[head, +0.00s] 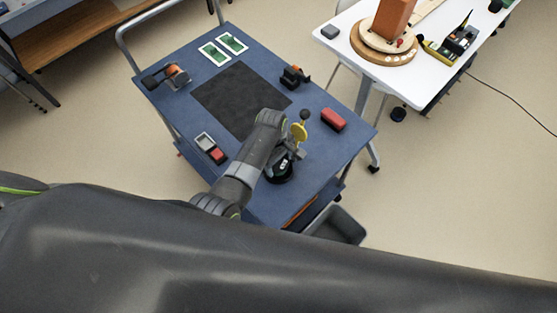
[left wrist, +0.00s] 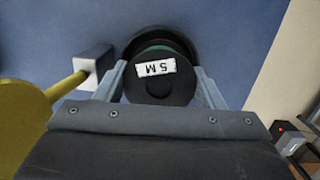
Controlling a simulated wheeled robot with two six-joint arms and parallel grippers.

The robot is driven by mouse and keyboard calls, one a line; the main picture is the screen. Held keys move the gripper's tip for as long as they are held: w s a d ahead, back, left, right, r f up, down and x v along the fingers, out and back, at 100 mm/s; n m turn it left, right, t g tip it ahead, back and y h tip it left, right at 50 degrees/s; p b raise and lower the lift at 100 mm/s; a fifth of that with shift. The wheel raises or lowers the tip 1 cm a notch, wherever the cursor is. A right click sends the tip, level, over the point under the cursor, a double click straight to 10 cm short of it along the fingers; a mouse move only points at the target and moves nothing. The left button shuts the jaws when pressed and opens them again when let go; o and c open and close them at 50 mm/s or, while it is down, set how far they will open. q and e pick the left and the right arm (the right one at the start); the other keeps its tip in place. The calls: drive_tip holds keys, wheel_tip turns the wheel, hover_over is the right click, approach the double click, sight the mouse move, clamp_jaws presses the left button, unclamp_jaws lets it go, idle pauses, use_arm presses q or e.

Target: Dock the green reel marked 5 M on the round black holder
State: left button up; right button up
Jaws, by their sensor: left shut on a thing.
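My left gripper (head: 284,160) is over the near right part of the blue cart. In the left wrist view its two fingers are shut on the sides of the reel (left wrist: 160,89), which has a black face, a white 5 M label that reads upside down, and a strip of green at its far edge. The round black holder (left wrist: 142,42) shows as a dark rim just behind and around the reel. In the head view the holder (head: 279,176) is partly hidden by the gripper. I cannot tell whether the reel rests fully on it. My right gripper is not in view.
A yellow disc on a rod (head: 299,132) stands close beside the gripper. The blue cart (head: 325,160) also bears a red block (head: 333,119), a black mat (head: 225,100), green cards (head: 231,43) and small devices. A white table (head: 350,50) stands at upper right.

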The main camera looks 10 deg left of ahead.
use_arm(q)
drive_tip(key=shift+f+b, duration=0.45)
drive_tip(key=shift+f, duration=0.15)
idle(0.3)
drive_tip(key=o, duration=0.8)
drive_tip(key=shift+c, duration=0.2)
drive_tip(key=r+p, duration=0.6)
drive_tip(key=shift+w+a, duration=0.2)
drive_tip(key=shift+a, duration=0.1)
drive_tip(key=shift+w+a+r+p, duration=0.1)
drive_tip(key=shift+a+r+p, duration=0.05)
drive_tip(key=shift+r+p, duration=1)
drive_tip(key=shift+r+b, duration=0.3)
drive_tip(key=shift+a+r, duration=0.1)
drive_tip(key=shift+r, duration=0.9)
